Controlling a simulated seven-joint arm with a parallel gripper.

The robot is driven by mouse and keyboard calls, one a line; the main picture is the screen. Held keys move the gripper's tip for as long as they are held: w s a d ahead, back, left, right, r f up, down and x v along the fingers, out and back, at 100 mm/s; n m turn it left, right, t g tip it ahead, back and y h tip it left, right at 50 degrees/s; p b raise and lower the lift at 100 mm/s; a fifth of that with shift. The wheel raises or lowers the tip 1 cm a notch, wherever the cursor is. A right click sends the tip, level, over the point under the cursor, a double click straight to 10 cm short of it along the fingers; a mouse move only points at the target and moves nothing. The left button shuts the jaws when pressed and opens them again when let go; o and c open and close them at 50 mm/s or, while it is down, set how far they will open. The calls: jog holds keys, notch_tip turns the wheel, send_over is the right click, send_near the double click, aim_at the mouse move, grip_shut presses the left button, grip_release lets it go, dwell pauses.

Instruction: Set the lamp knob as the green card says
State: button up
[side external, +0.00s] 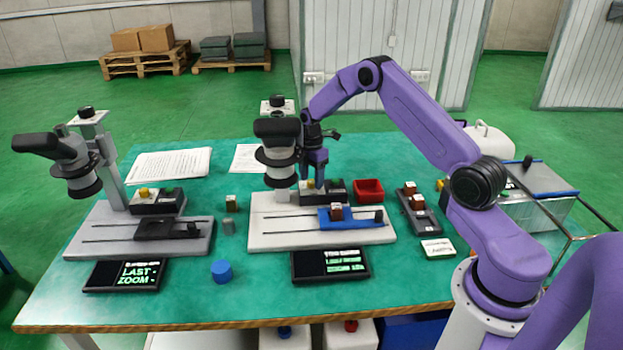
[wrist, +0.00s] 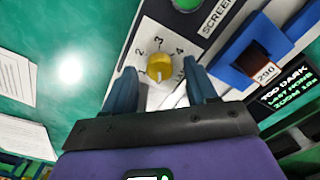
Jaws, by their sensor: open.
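The lamp knob, a yellow knob (wrist: 158,68) on a white dial with numbers around it, shows in the wrist view between my fingers. Which number it points to is not clear. In the side view the yellow knob (side external: 310,184) is on the middle microscope's base, partly hidden by my gripper (side external: 314,176). My gripper in the wrist view (wrist: 165,85) is open, one finger on each side of the knob; contact is not clear. A small card with green edging (side external: 438,248) lies at the right; its writing is too small to read.
The microscope head (side external: 278,150) stands close left of my gripper. A blue slide (side external: 350,218) carries a block labelled 290 (wrist: 265,72). The screen (wrist: 285,88) reads TOO DARK. A red tray (side external: 369,190) is to the right. Another microscope (side external: 90,165) stands left.

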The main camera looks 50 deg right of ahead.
jog(key=shift+f, duration=0.35)
jog(key=c, duration=1.1)
jog(key=shift+o, duration=0.2)
